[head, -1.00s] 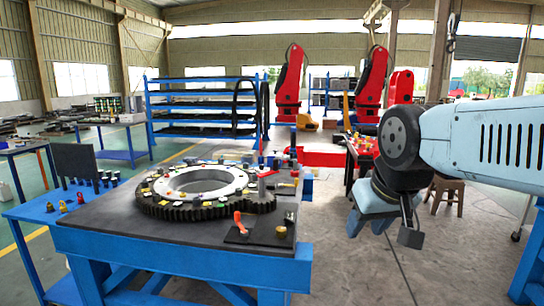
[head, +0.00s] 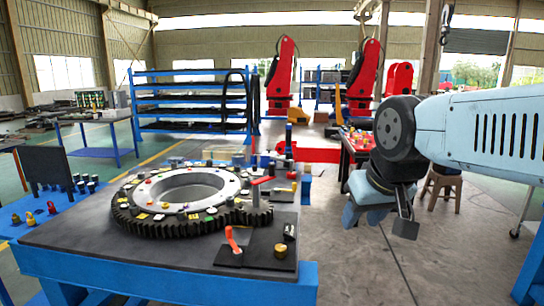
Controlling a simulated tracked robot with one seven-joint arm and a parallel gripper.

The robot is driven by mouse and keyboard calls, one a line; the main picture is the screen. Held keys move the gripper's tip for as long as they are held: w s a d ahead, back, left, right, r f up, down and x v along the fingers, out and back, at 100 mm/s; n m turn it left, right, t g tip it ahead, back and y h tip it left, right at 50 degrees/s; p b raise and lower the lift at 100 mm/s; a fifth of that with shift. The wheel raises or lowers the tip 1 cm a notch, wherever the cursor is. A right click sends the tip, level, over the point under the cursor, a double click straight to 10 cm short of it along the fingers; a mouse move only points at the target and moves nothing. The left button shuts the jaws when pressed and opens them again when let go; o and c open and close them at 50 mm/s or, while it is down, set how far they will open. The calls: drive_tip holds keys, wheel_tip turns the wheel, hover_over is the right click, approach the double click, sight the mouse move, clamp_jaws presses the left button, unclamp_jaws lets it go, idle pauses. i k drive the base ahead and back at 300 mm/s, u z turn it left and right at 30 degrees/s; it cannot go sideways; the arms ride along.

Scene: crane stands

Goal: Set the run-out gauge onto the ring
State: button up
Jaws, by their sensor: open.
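The ring (head: 165,228) is a large dark toothed ring with a silver inner face, lying flat on a dark-topped blue table. Several small coloured pieces sit around its face. I cannot tell for sure which piece is the run-out gauge.
A blue side table (head: 72,208) at left carries a dark upright panel and small fittings. A brown stool (head: 443,187) and a table with red items stand behind my arm.

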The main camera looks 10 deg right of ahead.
sight(278, 158)
drive_tip(key=k, duration=0.55)
drive_tip(key=z, duration=0.55)
drive_tip(key=i, duration=0.95)
drive_tip(key=z, duration=0.7)
drive_tip(key=i, duration=1.15)
drive_tip(key=u, duration=0.35)
drive_tip(key=i, duration=1)
drive_tip(key=u, duration=1.05)
drive_tip(key=i, duration=0.5)
drive_tip(key=u, duration=0.3)
drive_tip(key=k, duration=0.3)
drive_tip(key=u, duration=0.05)
